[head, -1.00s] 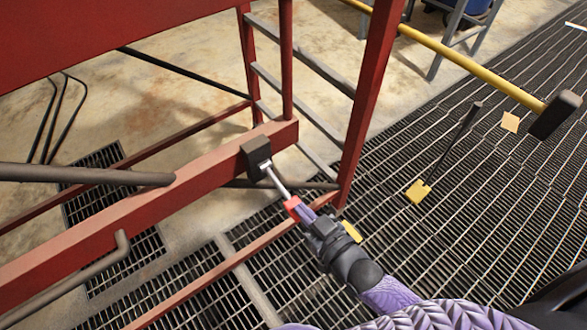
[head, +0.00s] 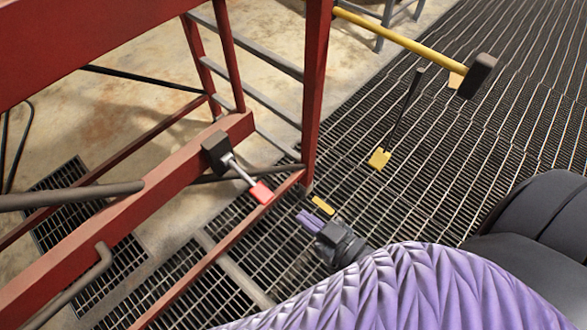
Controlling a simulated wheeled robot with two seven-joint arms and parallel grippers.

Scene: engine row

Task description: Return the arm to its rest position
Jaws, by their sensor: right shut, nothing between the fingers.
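My right gripper (head: 308,221) is shut and empty, with its purple fingers pointing up and left over the floor grating. My purple right arm (head: 400,285) comes in from the bottom right. A lever with a red grip (head: 261,192) and a metal shaft sticks out of a dark box (head: 216,152) on the red frame. The gripper is apart from the red grip, to its lower right. My left gripper is not in view.
The red steel frame (head: 316,90) with bars and pipes fills the left side. A yellow-handled hammer (head: 410,46) juts out at the upper right. A dark rod with a yellow end (head: 379,158) is over the grating. Open grating (head: 480,150) lies at right.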

